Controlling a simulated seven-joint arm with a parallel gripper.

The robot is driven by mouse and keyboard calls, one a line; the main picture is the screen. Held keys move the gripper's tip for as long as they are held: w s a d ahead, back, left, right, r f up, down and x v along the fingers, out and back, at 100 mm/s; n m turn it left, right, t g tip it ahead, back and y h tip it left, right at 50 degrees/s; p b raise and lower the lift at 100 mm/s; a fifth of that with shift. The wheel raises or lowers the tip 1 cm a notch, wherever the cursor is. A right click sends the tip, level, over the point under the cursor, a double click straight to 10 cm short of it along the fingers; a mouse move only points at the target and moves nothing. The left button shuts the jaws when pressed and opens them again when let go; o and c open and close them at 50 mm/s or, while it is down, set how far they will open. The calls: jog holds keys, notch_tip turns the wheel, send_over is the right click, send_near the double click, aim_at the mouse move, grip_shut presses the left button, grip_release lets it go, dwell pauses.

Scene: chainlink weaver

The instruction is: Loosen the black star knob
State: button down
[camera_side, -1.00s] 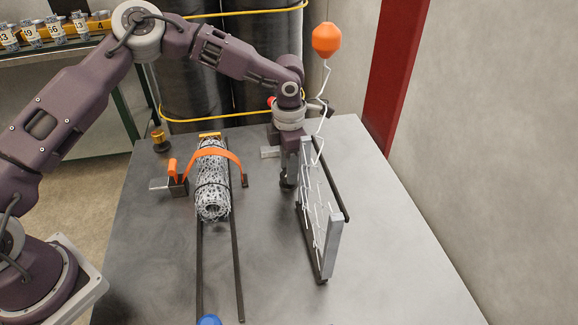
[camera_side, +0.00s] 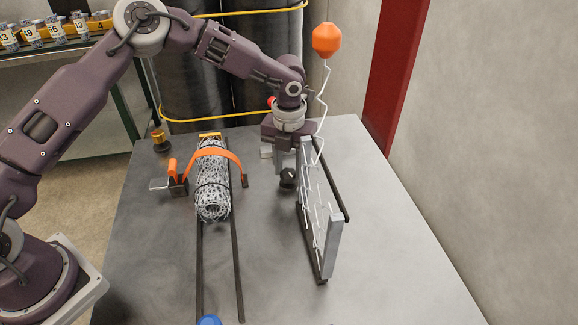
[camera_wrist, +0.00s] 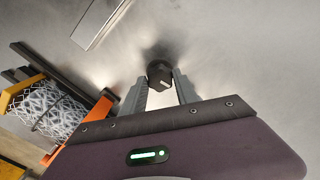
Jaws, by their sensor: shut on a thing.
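The black star knob (camera_side: 288,178) stands near the left side of the upright frame panel (camera_side: 333,245) in the side view. In the wrist view the knob (camera_wrist: 159,72) sits between my two grey fingertips and carries a pale mark on its face. My gripper (camera_side: 284,172) points down and is shut on the knob; it also shows in the wrist view (camera_wrist: 160,82). The knob's lower part and what it is fastened to are hidden.
A roll of wire mesh (camera_side: 212,185) lies on two dark rails to the left under an orange strap (camera_side: 222,155). An orange float (camera_side: 326,40) tops a white zigzag wire beside the panel. The table front between rails and panel is clear.

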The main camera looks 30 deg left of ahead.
jog(key=n, duration=0.4)
jog(key=shift+n, duration=0.3)
jog(key=n, duration=1)
jog(key=shift+n, duration=0.4)
jog(key=n, duration=0.4)
jog(key=shift+n, duration=0.4)
jog(key=c, duration=0.9)
grip_release()
jog(key=shift+c, duration=0.2)
